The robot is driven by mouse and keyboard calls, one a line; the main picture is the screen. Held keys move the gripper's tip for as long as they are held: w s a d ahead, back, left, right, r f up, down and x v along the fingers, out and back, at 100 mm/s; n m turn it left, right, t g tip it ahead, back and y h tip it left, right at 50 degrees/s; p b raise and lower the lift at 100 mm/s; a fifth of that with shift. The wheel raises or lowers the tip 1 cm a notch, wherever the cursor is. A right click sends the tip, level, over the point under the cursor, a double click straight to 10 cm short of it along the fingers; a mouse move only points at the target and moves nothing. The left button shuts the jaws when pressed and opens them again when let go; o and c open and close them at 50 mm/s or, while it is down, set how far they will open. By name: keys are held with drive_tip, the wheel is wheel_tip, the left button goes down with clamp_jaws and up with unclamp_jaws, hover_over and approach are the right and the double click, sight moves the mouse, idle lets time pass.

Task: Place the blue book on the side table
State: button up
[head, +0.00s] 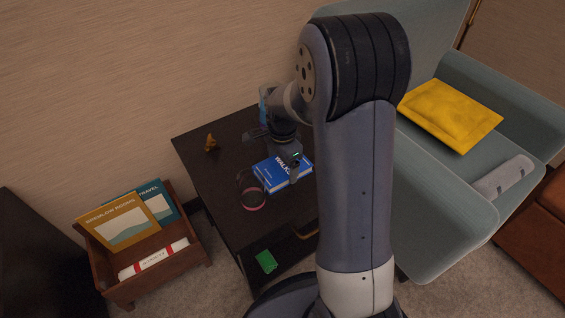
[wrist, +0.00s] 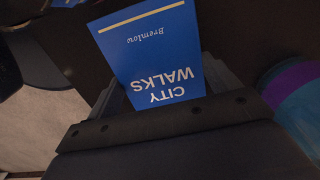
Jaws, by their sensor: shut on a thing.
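The blue book (head: 283,174), with white lettering reading "City Walks", is over the dark side table (head: 204,178). My gripper (head: 293,163) reaches down onto the book from above. In the wrist view, my gripper (wrist: 165,95) is shut on the book (wrist: 150,45), its cover facing the camera between the fingers. I cannot tell whether the book touches the tabletop or is held just above it. My arm hides the right part of the table.
A small orange-brown figure (head: 210,143) and a blue object (head: 264,92) stand farther back. A wooden crate (head: 155,283) holds books.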

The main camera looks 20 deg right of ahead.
sight(283, 166)
drive_tip(key=o, duration=1)
drive_tip(key=shift+f, duration=0.1)
wheel_tip(283, 166, up, 12)
drive_tip(key=p, duration=0.4)
